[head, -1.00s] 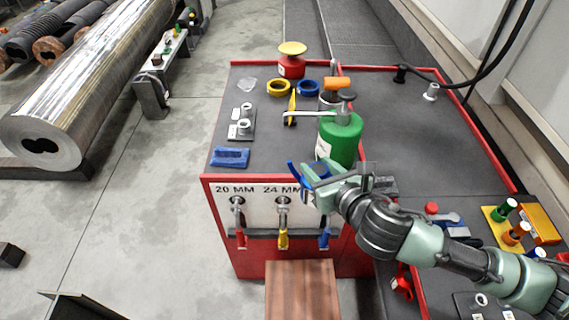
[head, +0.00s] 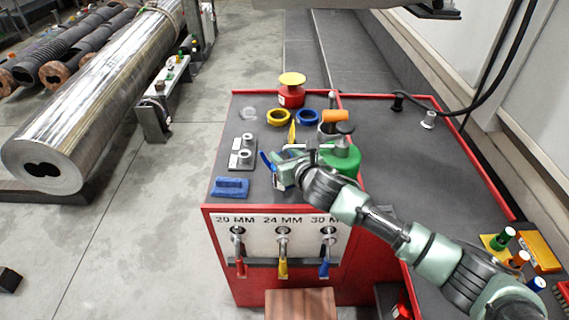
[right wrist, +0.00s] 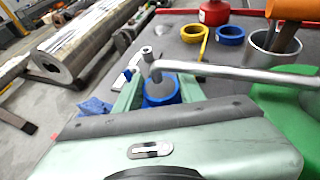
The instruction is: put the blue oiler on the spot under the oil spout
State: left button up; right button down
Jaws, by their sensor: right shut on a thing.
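My right gripper (head: 280,176) is shut on the blue oiler, which shows as a blue edge (head: 265,160) in the head view. In the right wrist view the oiler's blue body (right wrist: 160,88) sits between my green fingers. The green oil bottle (head: 345,160) stands right of the gripper, partly hidden by my wrist. Its grey oil spout (right wrist: 215,73) reaches left, and in the right wrist view its end overlaps the oiler's top. I cannot tell the height gap. The spot under the spout is hidden. My left gripper is not in view.
Behind are a yellow ring (head: 278,117), a blue ring (head: 307,116) and a red can with a yellow top (head: 291,90). The cart top right of the bottle is largely clear.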

jog(key=shift+f, duration=1.6)
jog(key=shift+f, duration=0.15)
jog(key=c, duration=0.9)
grip_release()
jog(key=shift+s, duration=0.1)
jog(key=shift+o, duration=0.2)
jog(key=v, duration=1.2)
